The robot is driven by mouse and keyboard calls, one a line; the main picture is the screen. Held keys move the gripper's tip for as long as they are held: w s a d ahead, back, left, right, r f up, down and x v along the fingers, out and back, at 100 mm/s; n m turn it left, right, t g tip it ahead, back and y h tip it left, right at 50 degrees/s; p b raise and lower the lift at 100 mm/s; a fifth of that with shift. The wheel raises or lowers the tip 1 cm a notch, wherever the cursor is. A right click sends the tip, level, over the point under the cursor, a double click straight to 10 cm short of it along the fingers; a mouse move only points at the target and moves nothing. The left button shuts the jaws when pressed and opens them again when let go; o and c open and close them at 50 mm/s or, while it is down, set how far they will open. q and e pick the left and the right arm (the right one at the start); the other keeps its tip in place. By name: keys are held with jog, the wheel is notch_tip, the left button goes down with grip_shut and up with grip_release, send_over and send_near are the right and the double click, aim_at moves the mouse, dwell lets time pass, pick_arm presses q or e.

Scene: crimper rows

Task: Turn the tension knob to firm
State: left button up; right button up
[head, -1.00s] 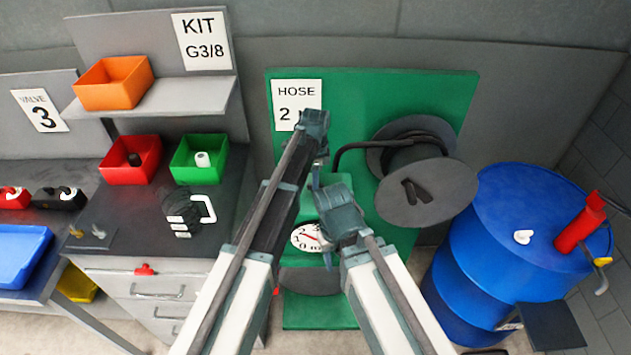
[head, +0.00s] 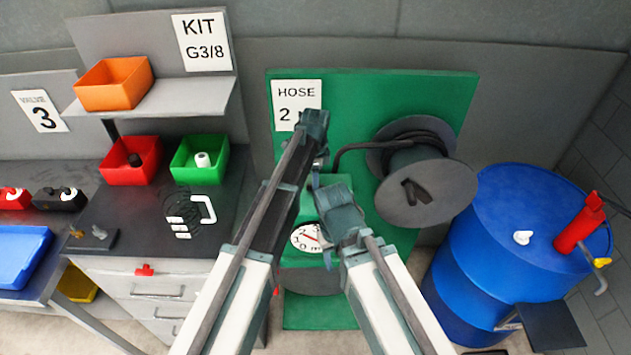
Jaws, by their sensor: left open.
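A hose reel with a round grey flange (head: 447,183) is fixed to the green panel (head: 350,91). A dark piece (head: 414,192) sits on the flange's face and may be the tension knob. I cannot read any marks on it. My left gripper (head: 317,168) is open in front of the panel, left of the reel and apart from it. My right gripper (head: 328,256) is mostly hidden by its own wrist, near the white dial, and its jaws cannot be made out.
A white dial (head: 304,236) with a red needle sits low on the green stand, partly covered by my arms. A blue drum (head: 520,200) with a red handle (head: 575,236) stands at right. A bench with red (head: 118,172) and green bins (head: 212,175) is at left.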

pick_arm(q)
notch_tip(320, 180, up, 14)
jog(key=p, duration=1.3)
jog(key=shift+f, duration=0.2)
jog(key=s+a+n, duration=1.7)
jog(key=s, duration=0.4)
jog(key=s+d+f+m+b, duration=0.1)
jog(key=s+d+f+b, duration=0.1)
jog(key=f+b, duration=0.5)
jog(key=s+d+f+b, duration=0.2)
jog(key=d+f+b, duration=0.3)
jog(key=f+b, duration=0.3)
jog(key=s+d+f+m+y+b, duration=0.1)
jog(key=s+d+f+b, duration=0.1)
jog(key=f+b, duration=0.5)
jog(key=shift+s+d+f+m+b, duration=0.2)
jog(key=shift+d+f+m+b, duration=0.15)
jog(key=shift+d, duration=0.45)
